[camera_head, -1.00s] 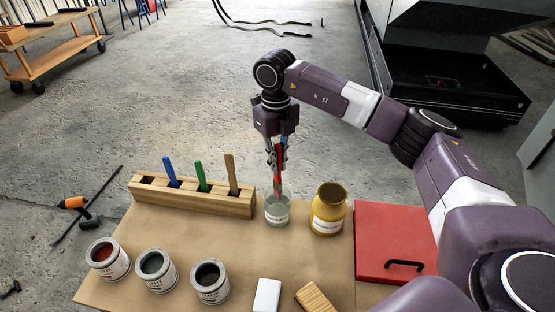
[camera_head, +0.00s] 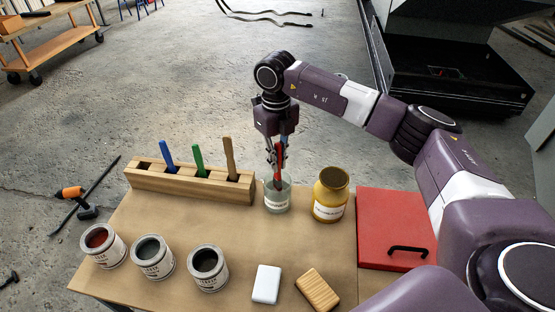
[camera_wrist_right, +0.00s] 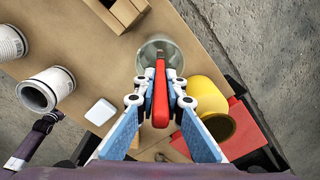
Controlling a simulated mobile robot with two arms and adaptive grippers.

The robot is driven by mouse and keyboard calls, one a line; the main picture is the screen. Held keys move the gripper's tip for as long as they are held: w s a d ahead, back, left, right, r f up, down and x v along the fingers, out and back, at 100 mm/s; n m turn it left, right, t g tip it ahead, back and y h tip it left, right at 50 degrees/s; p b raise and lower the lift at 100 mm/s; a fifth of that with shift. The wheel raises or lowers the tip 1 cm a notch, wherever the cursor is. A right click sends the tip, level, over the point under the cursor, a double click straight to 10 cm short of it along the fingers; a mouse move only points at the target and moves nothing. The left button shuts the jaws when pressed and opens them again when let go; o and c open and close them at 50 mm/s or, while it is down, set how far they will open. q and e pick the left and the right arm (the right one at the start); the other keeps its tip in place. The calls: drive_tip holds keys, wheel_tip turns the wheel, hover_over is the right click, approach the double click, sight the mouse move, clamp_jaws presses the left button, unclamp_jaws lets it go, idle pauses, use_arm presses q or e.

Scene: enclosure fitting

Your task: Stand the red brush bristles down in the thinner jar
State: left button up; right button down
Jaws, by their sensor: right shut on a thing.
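My right gripper (camera_head: 277,158) points down over the thinner jar and is shut on the red brush (camera_head: 278,179). The thinner jar (camera_head: 277,200) is a clear glass jar with a pale label at the back of the table. The brush is upright, its lower part inside the jar mouth; its bristles are hard to make out. In the right wrist view the red handle (camera_wrist_right: 160,95) lies between the fingers (camera_wrist_right: 160,104), with the jar rim (camera_wrist_right: 160,45) around its far end. I cannot tell whether the brush touches the jar bottom. My left gripper is not in view.
A yellow jar (camera_head: 330,195) stands close to the right of the thinner jar. A wooden rack (camera_head: 190,188) with blue, green and wooden-handled brushes is on the left. Several paint cans (camera_head: 208,268), a white block (camera_head: 266,284), a wooden block (camera_head: 318,288) and a red panel (camera_head: 390,232) surround bare table.

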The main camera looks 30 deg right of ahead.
sight(277, 143)
drive_tip(key=c, duration=1.9)
unclamp_jaws()
drive_tip(key=shift+c, duration=0.2)
wheel_tip(277, 143, up, 12)
drive_tip(key=shift+w, duration=0.1)
